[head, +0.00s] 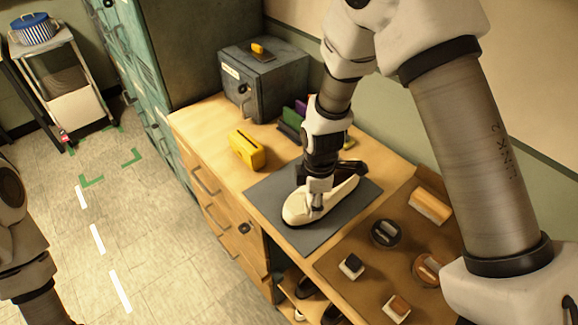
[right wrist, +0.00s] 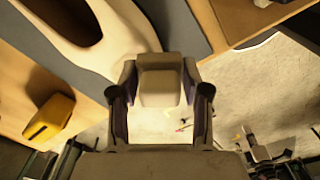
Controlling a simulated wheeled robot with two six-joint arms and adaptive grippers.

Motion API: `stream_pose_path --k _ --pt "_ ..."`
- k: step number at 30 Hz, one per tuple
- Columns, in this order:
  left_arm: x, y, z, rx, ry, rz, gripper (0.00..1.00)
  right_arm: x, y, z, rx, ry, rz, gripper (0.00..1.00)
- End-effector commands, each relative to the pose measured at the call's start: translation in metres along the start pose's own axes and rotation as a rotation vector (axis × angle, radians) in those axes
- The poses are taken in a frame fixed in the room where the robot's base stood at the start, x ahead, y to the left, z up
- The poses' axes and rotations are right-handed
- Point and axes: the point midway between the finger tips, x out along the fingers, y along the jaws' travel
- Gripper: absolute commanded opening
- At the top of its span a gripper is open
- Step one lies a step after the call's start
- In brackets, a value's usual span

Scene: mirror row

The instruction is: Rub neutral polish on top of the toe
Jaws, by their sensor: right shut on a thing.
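A cream shoe (head: 298,210) lies on a grey mat (head: 268,194) on the wooden counter, its rounded toe toward the lower left. My right gripper (head: 318,186) is over the front part of the shoe, pointing down. In the right wrist view my right gripper (right wrist: 160,100) is shut on a pale block (right wrist: 160,84), which looks like an applicator. The shoe (right wrist: 108,48) fills the upper left there, right behind the block. I cannot tell whether the block touches the toe. Of my left arm only links show at the left edge; its gripper is out of view.
A brown mat at right holds a dark tin (head: 386,233), a brown tin (head: 428,270), a brush (head: 431,205) and two small daubers (head: 351,266). A yellow box (head: 247,150) and a grey metal box (head: 264,80) stand behind. Shoes sit on a shelf below.

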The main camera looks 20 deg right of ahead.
Motion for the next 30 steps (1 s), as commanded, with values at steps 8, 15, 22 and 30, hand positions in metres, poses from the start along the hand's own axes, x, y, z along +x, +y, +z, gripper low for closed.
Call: stream_pose_path --k 8,15,22,30 --pt "-0.028 0.000 0.000 0.000 0.000 0.000 0.00 -0.031 0.003 0.001 0.007 0.001 0.001 0.14" --pt "-0.048 0.000 0.000 0.000 0.000 0.000 0.00 -0.052 0.004 0.002 0.014 0.001 0.001 0.14" --pt "-0.057 0.000 0.000 0.000 0.000 0.000 0.00 -0.063 0.005 0.003 0.018 0.001 0.001 0.14" --pt "-0.056 0.000 0.000 0.000 0.000 0.000 0.00 -0.062 0.005 0.003 0.018 0.001 0.001 0.14"
